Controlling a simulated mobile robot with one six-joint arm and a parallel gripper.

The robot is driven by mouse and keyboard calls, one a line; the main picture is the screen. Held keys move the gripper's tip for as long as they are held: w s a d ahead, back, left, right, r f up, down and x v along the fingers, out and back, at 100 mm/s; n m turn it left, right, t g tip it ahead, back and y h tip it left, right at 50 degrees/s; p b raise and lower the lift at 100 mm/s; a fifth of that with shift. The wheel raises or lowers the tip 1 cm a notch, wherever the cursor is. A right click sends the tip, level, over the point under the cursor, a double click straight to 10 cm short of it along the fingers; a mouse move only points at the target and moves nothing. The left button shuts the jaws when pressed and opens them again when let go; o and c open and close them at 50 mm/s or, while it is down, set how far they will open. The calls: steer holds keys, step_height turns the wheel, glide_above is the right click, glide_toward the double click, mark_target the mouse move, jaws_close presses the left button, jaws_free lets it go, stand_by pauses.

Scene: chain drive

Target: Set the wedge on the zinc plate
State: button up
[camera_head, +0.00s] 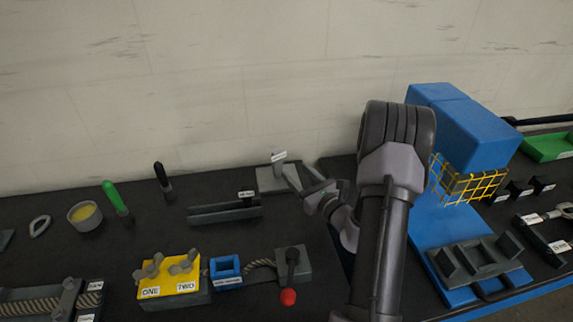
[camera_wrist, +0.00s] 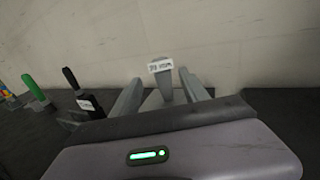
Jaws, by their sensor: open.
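A light grey flat plate (camera_head: 268,184) lies near the wall, with an upright grey piece (camera_head: 279,170) and a white label at its back. The label's small print is too unclear to read surely. My gripper (camera_head: 306,186) is at the plate's right side, open. In the wrist view my gripper (camera_wrist: 162,92) has its fingers apart, with the upright grey piece (camera_wrist: 164,86) and its label seen between them. I see nothing held. I cannot pick out the wedge surely; whether the upright piece is part of the plate is unclear.
A dark grooved block (camera_head: 225,212) lies left of the plate. In front are a yellow block (camera_head: 168,272), a blue frame (camera_head: 226,281) and a red-knobbed lever (camera_head: 289,296). A blue machine with a yellow cage (camera_head: 465,186) stands right of my arm.

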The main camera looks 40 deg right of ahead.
steer(key=s+a+r+n+g+y, duration=0.15)
steer(key=a+r+n+y, duration=0.3)
steer(key=a, duration=0.45)
steer(key=w+a+r+n+g+y, duration=0.1)
steer(key=a+r+n+g+y, duration=0.3)
steer(key=a, duration=0.4)
steer(key=s+a+r+n+g+y, duration=0.1)
steer(key=a+r+n+y, duration=0.35)
steer(key=a, duration=0.45)
steer(key=s+a+n+g+h, duration=0.3)
steer(key=s+a+n+g, duration=0.5)
steer(key=s+a+n, duration=0.55)
steer(key=s+d+r+n+t+h, duration=0.2)
steer(key=s+d+n+h, duration=0.3)
steer(key=s+d+h, duration=0.2)
steer(key=shift+s+n, duration=0.35)
steer(key=shift+s, duration=0.25)
